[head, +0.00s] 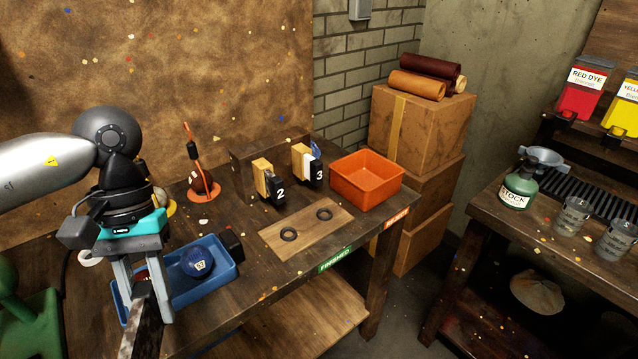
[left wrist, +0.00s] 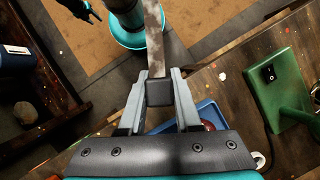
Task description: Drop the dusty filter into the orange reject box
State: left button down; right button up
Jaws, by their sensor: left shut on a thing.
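My left gripper (head: 146,316) is shut on a long flat strip with a mottled grey-brown, dusty-looking face, which I take for the dusty filter (head: 143,338). In the left wrist view, the fingers (left wrist: 160,92) close on a black block at one end of the filter (left wrist: 154,40). The filter hangs in front of the table's front edge, near the blue tray. The orange reject box (head: 367,182) stands at the table's right end, well right of the gripper. The visible part of its inside looks empty.
Cartons (head: 420,135) stand behind the box.

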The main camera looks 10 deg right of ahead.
aim_at(365, 187)
jog(key=i+z, duration=0.1)
jog(key=z, duration=0.35)
jog(key=i+z, duration=0.1)
jog(key=z, duration=0.3)
jog(key=i+z, duration=0.1)
jog(key=z, duration=0.35)
jog(key=i+j, duration=0.55)
